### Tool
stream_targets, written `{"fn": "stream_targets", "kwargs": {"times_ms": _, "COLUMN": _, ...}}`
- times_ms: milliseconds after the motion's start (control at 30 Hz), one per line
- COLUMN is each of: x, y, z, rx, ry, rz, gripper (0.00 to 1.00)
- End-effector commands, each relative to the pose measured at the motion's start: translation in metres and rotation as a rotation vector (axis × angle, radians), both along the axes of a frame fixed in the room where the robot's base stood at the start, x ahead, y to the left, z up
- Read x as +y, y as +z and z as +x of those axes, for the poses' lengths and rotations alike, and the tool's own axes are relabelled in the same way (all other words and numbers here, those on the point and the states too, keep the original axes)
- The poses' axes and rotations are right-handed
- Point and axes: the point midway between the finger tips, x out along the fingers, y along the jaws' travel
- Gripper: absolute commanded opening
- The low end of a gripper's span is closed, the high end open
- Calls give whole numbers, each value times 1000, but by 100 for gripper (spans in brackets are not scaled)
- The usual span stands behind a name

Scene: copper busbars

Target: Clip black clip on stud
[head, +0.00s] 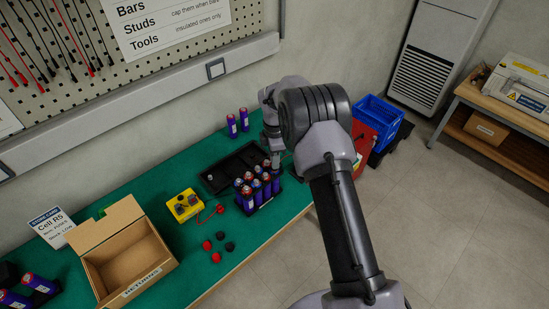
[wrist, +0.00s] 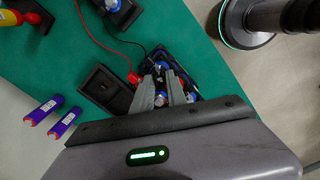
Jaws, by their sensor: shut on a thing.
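In the wrist view my gripper (wrist: 163,94) has its two grey fingers pointing down over a rack of cells. The fingers are close together and shut on the black clip, which is mostly hidden between them. A thin black lead runs from the top of the view toward the fingers. A red clip (wrist: 133,77) sits beside the fingers at the rack's edge, on the end of a red lead. The studs are too small and covered to single out. In the head view my gripper (head: 274,158) is at the back of the cell rack, partly hidden by my arm.
Purple cells (head: 249,200) stand close together in the rack. A black tray (head: 212,183) lies beside them. A yellow box (head: 185,205), loose red and black caps (head: 217,257), and a cardboard returns box (head: 118,262) are to the left. Two cells (head: 232,126) stand behind.

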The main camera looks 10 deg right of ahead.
Motion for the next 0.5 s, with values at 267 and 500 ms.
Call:
{"fn": "stream_targets", "kwargs": {"times_ms": 267, "x": 0, "y": -3, "z": 0, "rx": 0, "ry": 0, "rz": 0, "gripper": 0}}
{"fn": "stream_targets", "kwargs": {"times_ms": 500, "x": 0, "y": -3, "z": 0, "rx": 0, "ry": 0, "rz": 0, "gripper": 43}}
